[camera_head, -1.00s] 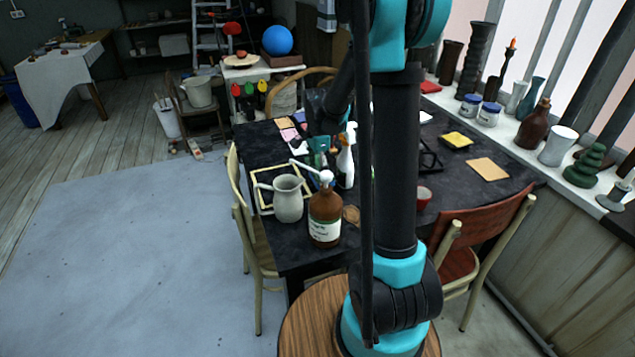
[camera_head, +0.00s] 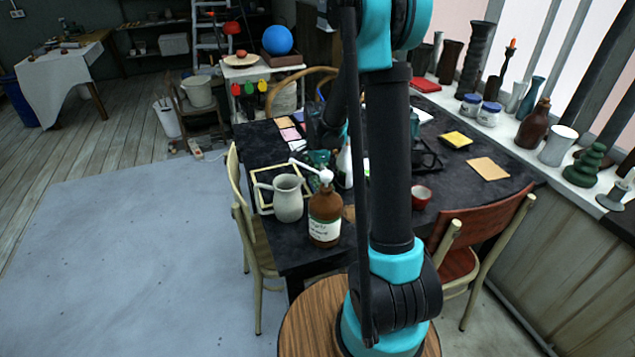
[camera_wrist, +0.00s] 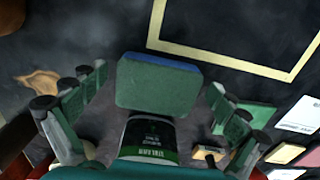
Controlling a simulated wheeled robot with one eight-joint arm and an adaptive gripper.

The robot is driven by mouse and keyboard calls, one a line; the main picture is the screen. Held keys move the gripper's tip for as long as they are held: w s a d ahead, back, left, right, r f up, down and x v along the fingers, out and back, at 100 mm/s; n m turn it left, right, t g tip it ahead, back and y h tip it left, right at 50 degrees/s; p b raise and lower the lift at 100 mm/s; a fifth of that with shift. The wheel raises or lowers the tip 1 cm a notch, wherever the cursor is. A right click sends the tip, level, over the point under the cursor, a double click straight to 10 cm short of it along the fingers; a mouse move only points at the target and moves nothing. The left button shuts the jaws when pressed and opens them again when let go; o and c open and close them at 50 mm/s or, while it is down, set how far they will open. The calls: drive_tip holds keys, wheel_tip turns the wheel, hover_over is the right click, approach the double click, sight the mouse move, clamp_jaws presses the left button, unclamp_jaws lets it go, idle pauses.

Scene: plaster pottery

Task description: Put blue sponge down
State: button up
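In the wrist view the sponge (camera_wrist: 158,88) shows a broad green face with a blue strip along its far edge. It lies between the two fingers of my gripper (camera_wrist: 156,80), with a visible gap on each side. My gripper is open. A bottle or jar with a green and white label (camera_wrist: 150,138) stands close below the sponge in the picture; I cannot tell whether they touch. In the head view my arm hides most of the gripper area, and I cannot make out the sponge there.
On the dark table (camera_head: 280,240) stand a grey jug (camera_head: 288,200), a brown bottle (camera_head: 324,215) and a red cup (camera_head: 421,196). A pale frame (camera_wrist: 215,55) lies beyond the sponge. Coloured cards (camera_wrist: 285,152) lie at right. The front right tabletop is fairly clear.

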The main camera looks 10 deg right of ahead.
sight(318, 183)
wheel_tip(318, 183, up, 12)
drive_tip(key=shift+r, duration=0.2)
idle(0.6)
